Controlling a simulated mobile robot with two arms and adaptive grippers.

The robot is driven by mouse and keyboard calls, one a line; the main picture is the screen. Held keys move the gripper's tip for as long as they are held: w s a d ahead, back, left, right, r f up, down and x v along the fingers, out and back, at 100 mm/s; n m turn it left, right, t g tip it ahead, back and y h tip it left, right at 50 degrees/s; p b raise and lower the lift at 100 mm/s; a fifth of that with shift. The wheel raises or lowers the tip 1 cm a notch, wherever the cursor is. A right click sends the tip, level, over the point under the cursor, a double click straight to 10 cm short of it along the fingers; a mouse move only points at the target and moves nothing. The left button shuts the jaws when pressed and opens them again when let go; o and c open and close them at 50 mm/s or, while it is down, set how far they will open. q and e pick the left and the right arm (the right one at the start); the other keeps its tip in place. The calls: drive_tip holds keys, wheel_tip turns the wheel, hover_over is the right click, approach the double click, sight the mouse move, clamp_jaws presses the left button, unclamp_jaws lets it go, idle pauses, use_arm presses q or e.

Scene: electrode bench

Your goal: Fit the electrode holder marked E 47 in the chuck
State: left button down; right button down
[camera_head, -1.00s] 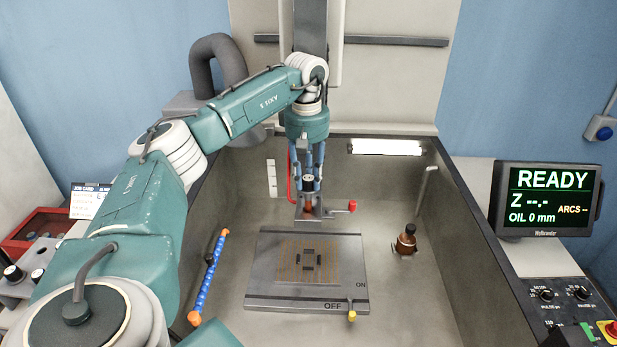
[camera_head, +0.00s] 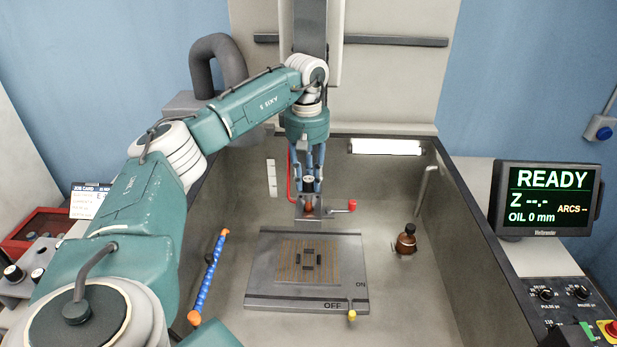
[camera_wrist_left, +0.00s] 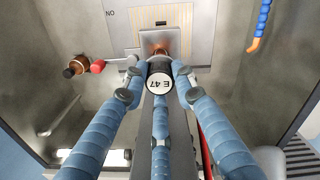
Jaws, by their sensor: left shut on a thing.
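My left gripper (camera_head: 311,180) points down with its blue fingers shut around an electrode holder. In the left wrist view the holder's round white top (camera_wrist_left: 159,84) reads E 47, upside down, between the fingers. Its orange-brown lower part shows just below the fingers in the head view (camera_head: 309,207). The grey chuck (camera_head: 325,215), with a red-knobbed lever (camera_head: 351,206) pointing right, is right at that lower part. The lever knob also shows in the left wrist view (camera_wrist_left: 97,66). I cannot tell whether the holder is seated in the chuck or only touching it. My right gripper is not in view.
A grey plate (camera_head: 262,290) marked ON and OFF lies below in the tank. A brown bottle-like thing (camera_head: 405,243) stands at right, a blue segmented hose (camera_head: 208,285) at left. Tank walls close in the sides. The screen (camera_head: 546,198) reads READY.

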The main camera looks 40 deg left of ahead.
sight(308, 197)
use_arm(q)
drive_tip(key=shift+f, duration=0.15)
drive_tip(key=shift+f, duration=0.8)
drive_tip(key=shift+f+b, duration=0.35)
drive_tip(key=shift+b, duration=0.05)
drive_tip(key=shift+f, duration=0.2)
drive_tip(key=shift+f, duration=0.25)
drive_tip(key=shift+f+b, duration=0.55)
drive_tip(key=shift+f, duration=0.55)
drive_tip(key=shift+f, duration=0.4)
